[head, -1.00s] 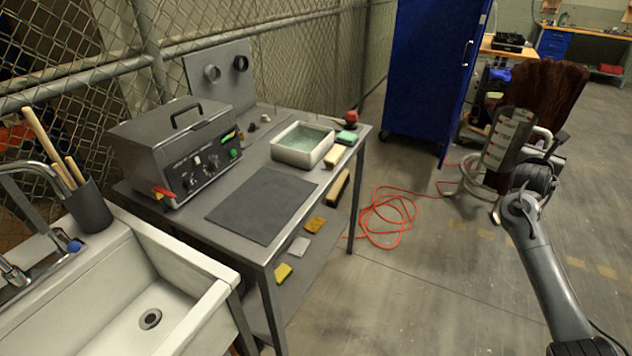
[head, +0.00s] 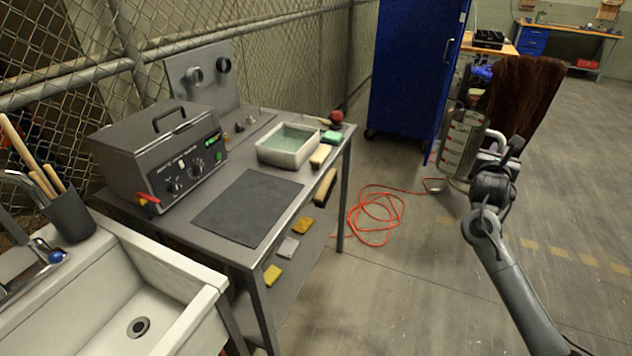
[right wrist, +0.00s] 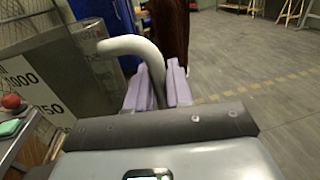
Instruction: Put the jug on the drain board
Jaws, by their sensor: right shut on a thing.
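The jug (head: 461,143) is a clear, tall vessel with a printed scale, nearly upright in the air beyond the table's right side. Its large scale marks show at the left of the right wrist view (right wrist: 38,85). My right gripper (head: 490,152) is shut on the jug's pale curved handle, with lilac fingers (right wrist: 160,88) at the handle in the wrist view. The dark grey flat mat (head: 247,207) on the steel table looks like the drain board; it is bare. The jug is well to its right. My left gripper is out of view.
On the table (head: 190,220) stand a grey machine (head: 160,155), a white basin of liquid (head: 288,147) and small blocks. A sink (head: 140,300) is at front left. A blue cabinet (head: 410,75), a dark brown hanging object (head: 522,95) and an orange cable (head: 378,212) lie beyond.

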